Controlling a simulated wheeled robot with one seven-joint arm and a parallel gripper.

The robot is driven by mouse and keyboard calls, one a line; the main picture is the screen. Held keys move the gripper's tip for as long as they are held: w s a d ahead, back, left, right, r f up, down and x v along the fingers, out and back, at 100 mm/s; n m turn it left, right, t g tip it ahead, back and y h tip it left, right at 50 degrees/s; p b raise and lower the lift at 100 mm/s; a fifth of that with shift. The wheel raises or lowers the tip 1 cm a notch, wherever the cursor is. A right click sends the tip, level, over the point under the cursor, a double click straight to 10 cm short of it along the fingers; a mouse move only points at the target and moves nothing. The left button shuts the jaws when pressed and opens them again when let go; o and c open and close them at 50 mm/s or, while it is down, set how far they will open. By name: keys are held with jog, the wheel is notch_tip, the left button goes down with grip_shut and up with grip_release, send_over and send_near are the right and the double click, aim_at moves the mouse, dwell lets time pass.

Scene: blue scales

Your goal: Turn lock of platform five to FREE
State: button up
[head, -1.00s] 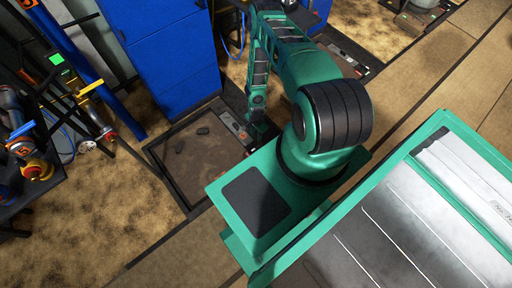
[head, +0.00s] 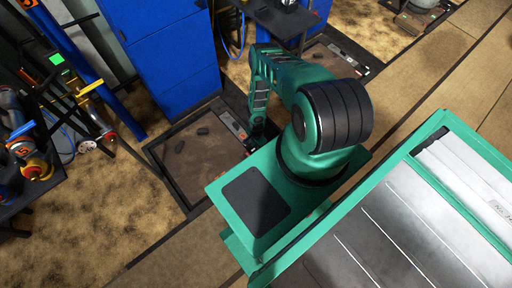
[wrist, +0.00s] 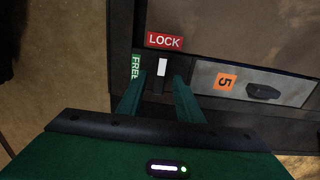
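Platform five (head: 172,160) is a dark-framed floor plate left of my arm in the head view. Its grey rail bears an orange label 5 (wrist: 226,82), beside a small dark block. In the wrist view, the lock lever (wrist: 161,67) is a narrow piece with a white end that points at the red LOCK label (wrist: 164,41). The green FREE label (wrist: 135,67) is left of it. My gripper (wrist: 160,78) is open, with one green finger on each side of the lever and gaps showing. How deep the fingers reach cannot be told. My arm partly hides the lock in the head view.
A blue cabinet (head: 165,50) stands behind the platform. A stand with gas-bottle-like parts (head: 32,165) is at the left. Dark small pieces (head: 203,131) lie on the platform. Another platform (head: 335,55) lies beyond my arm. The floor at lower left is clear.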

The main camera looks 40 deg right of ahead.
jog(key=shift+f, duration=0.25)
grip_shut()
